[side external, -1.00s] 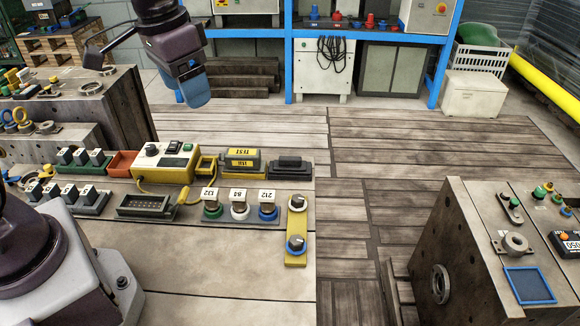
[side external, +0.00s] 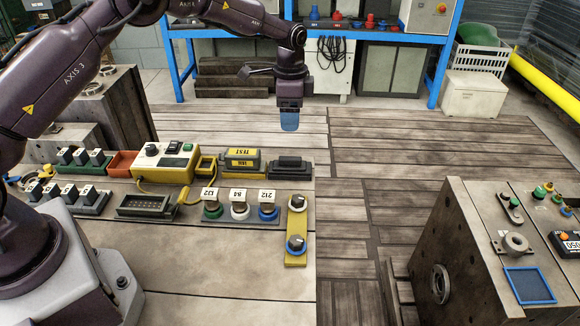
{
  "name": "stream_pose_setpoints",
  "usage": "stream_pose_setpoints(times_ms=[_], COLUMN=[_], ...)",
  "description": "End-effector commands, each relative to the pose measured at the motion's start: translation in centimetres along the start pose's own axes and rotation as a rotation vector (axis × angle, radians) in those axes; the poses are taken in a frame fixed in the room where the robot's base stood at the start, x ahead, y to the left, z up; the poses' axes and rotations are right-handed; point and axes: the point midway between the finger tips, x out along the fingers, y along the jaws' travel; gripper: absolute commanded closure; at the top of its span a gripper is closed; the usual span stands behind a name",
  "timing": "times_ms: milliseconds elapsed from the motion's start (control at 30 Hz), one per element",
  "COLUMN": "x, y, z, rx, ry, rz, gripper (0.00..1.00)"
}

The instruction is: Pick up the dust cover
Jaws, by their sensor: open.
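No piece in view is clearly marked as the dust cover. A black block-shaped piece (side external: 290,164) sits in a dark holder at the right of the back row on the near mould block, and I cannot tell whether it is the cover. My gripper (side external: 290,122), with blue fingers pointing down, hangs in the air above and apart from this piece in the picture. It is open and empty, seen edge-on so the gap hardly shows.
Yellow-labelled TEST connectors (side external: 241,160) stand just left of the black piece, beside a yellow-and-cream tester (side external: 165,163) with a cable. Numbered knobs (side external: 239,209) and a yellow plate (side external: 296,240) lie in front. Another mould block (side external: 455,240) stands at right, across a wooden floor.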

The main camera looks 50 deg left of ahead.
Motion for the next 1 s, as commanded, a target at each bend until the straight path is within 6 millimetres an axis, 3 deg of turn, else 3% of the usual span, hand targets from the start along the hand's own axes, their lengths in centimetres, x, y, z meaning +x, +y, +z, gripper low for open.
stream_pose_setpoints(times_ms=[300, 633, 900, 1000], x=[5.7, 8.0, 11.8, 12.4], y=[0.1, 0.3, 0.9, 0.9], z=[0.0, 0.0, 0.1, 0.1], rx=[0.001, 0.000, -0.001, -0.001], ry=[-0.002, -0.001, -0.001, 0.000], rz=[0.002, 0.000, 0.001, 0.000], gripper=[0.32, 0.32, 0.32, 0.32])
